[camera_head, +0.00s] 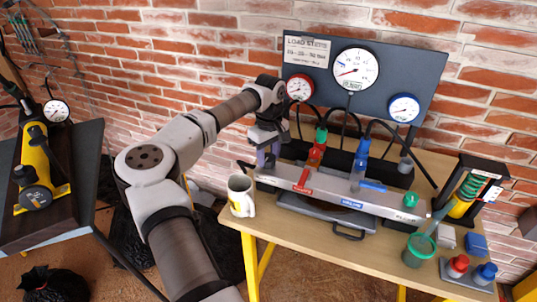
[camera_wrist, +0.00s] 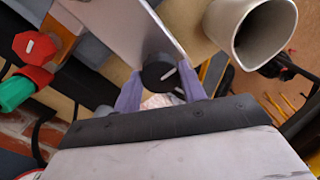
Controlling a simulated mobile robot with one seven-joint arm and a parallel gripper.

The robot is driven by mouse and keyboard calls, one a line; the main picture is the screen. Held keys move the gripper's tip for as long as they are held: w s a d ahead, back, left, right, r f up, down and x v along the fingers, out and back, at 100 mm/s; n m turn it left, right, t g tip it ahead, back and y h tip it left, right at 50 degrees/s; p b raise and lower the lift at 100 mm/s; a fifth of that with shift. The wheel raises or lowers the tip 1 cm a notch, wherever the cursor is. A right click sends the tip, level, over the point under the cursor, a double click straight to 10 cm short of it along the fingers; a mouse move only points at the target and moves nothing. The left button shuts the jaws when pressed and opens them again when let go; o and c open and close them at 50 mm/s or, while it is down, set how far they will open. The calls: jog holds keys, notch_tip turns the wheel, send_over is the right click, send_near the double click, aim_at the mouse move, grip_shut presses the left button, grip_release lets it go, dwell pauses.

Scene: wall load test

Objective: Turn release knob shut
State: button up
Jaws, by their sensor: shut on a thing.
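A black round knob (camera_wrist: 160,75) with a white pointer line sits at the end of the grey metal manifold (camera_head: 340,199). My gripper (camera_wrist: 160,92) has its purple fingers on either side of the knob and is shut on it. The pointer line slants in the wrist view. In the head view my gripper (camera_head: 268,156) is at the manifold's left end, and the knob is hidden there. Red and blue levers (camera_head: 303,178) (camera_head: 373,186) lie on the manifold's front, and a green knob (camera_head: 410,199) is near its right end.
A white mug (camera_head: 241,196) stands close to the left of my gripper; it also shows in the wrist view (camera_wrist: 250,30). A gauge board (camera_head: 415,70) stands behind. A green cup (camera_head: 419,250) and a spring stand (camera_head: 470,190) are at the right.

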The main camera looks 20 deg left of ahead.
aim_at(269, 157)
dwell(0.3)
jog(key=o, duration=1)
notch_tip(269, 157, up, 14)
jog(key=shift+f+b, duration=0.1)
jog(key=shift+b, duration=1)
jog(key=shift+w, duration=0.1)
